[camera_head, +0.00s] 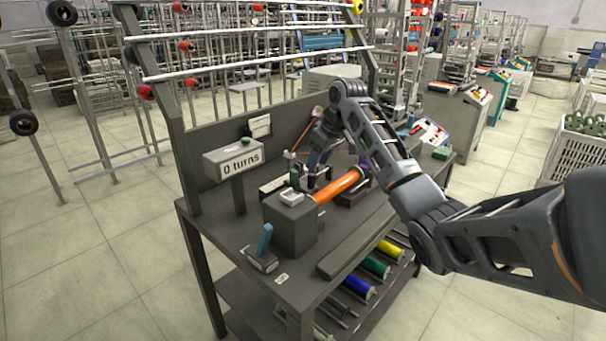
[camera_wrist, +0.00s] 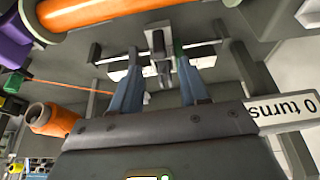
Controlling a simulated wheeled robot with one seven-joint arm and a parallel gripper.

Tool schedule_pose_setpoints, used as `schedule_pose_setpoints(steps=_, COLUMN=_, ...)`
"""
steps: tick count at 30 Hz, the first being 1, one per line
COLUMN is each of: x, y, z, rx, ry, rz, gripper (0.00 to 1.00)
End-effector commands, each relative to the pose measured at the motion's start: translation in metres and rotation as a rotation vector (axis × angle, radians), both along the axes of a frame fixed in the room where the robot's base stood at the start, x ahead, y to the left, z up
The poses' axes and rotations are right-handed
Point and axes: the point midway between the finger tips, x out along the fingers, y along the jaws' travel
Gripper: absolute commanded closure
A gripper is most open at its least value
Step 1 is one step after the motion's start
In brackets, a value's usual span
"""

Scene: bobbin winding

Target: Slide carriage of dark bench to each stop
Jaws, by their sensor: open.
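The dark bench (camera_head: 345,240) stands in the middle of the head view. My gripper (camera_head: 318,168) is over its back part, behind the orange bobbin (camera_head: 338,186), pointing down. In the wrist view, my gripper (camera_wrist: 158,72) is open, with one blue finger on each side of a grey upright piece of the carriage (camera_wrist: 160,45). I cannot tell whether either finger touches it. A dark block, apparently a stop (camera_wrist: 94,53), stands at the rail's left in the wrist view. In the head view, the arm and gripper partly hide the carriage area.
A counter sign reading "0 turns" (camera_head: 233,158) stands at the bench's left. An orange thread spool (camera_wrist: 50,119) with a taut thread is near my gripper. A grey box (camera_head: 290,222) adjoins the bobbin. Coloured spools (camera_head: 375,266) lie on the lower rack.

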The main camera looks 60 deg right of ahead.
Motion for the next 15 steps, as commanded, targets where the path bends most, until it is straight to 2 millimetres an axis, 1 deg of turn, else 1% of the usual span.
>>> schedule_pose_setpoints(steps=9, x=0.017, y=-0.004, z=-0.045, rx=0.001, ry=0.002, rz=0.000, gripper=0.55)
schedule_pose_setpoints(steps=15, x=0.025, y=-0.006, z=-0.062, rx=0.000, ry=0.000, rz=0.000, gripper=0.55)
